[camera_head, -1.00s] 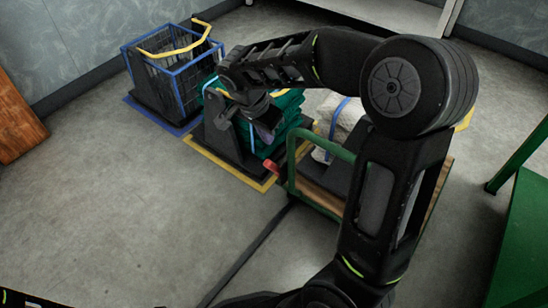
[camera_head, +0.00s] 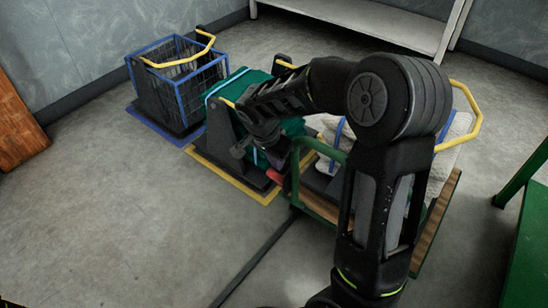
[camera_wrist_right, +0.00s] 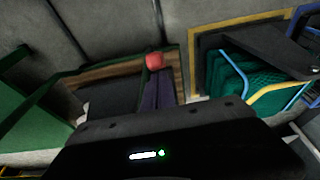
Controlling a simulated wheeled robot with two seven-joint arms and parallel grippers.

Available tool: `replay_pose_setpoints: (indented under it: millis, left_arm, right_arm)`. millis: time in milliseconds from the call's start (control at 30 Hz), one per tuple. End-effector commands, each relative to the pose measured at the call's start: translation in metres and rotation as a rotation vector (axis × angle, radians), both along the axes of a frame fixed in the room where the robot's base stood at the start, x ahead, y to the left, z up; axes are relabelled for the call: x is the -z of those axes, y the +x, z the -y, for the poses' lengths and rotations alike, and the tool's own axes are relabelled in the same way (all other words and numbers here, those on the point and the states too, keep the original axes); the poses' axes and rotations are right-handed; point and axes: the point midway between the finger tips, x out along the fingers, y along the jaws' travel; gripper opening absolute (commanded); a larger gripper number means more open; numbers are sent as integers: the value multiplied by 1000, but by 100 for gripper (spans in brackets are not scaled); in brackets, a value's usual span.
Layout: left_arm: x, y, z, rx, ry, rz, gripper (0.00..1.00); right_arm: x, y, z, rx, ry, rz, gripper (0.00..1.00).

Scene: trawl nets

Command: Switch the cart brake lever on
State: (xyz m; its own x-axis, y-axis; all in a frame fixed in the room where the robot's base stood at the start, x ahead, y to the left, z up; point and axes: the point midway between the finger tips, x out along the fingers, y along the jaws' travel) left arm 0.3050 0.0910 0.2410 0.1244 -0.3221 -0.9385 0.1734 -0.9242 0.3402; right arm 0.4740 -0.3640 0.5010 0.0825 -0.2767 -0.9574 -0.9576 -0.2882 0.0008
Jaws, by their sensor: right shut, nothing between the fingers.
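The cart has a wooden deck (camera_head: 442,212) and a green tube handle (camera_head: 296,168), partly hidden behind my right arm. A red knob (camera_head: 274,175), apparently the brake lever's end, shows low beside the handle on the cart's left. It also shows in the right wrist view (camera_wrist_right: 154,61). The lever's shaft is not clear. My right gripper (camera_head: 275,160) is shut and empty, pointing down just above the red knob. In the right wrist view its closed fingers (camera_wrist_right: 157,76) end right by the knob; I cannot tell whether they touch. My left gripper is not in view.
A crate with a green net (camera_head: 226,92) stands on a yellow-edged floor mark left of the cart. A blue-framed wire basket (camera_head: 180,80) stands beyond it. A green table (camera_head: 525,240) is at the right. Open floor (camera_head: 150,230) lies at the front left.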

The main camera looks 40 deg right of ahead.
Motion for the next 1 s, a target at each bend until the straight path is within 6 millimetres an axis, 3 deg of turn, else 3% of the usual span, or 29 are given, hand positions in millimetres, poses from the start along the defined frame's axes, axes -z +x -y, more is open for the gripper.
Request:
replay_pose_setpoints:
  millis: [567, 1000]
  left_arm:
    - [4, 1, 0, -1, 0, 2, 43]
    - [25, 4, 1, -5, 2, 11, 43]
  right_arm:
    - [5, 0, -1, 0, -1, 1, 0]
    - [18, 5, -22, -2, -1, 1, 0]
